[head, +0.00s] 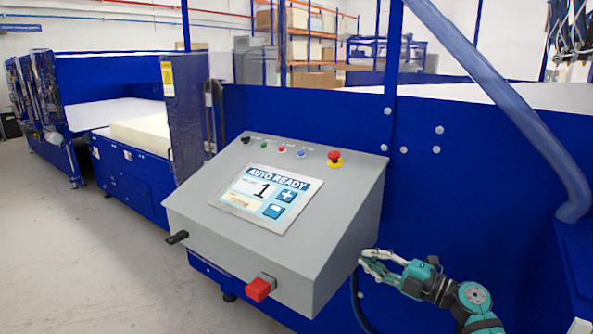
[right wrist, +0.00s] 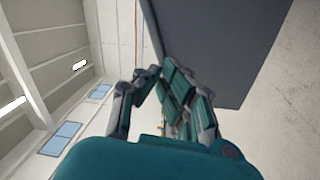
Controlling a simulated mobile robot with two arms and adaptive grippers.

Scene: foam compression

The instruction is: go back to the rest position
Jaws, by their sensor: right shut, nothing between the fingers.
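My right gripper (head: 372,262) is in the head view at the lower right, just right of the lower right corner of the grey control console (head: 240,255). Its fingers are together and hold nothing. In the right wrist view the gripper (right wrist: 158,78) shows from behind, with a large dark grey surface (right wrist: 220,45) beyond and above it. I cannot tell whether the fingers touch the console. My left gripper is in neither view.
The console carries a screen (head: 268,195) reading "AUTO READY" and 1, a red-and-yellow stop button (head: 334,159) and a red switch (head: 261,288). A foam block (head: 145,134) lies on the blue machine line at left. Grey floor (head: 90,260) is clear at lower left.

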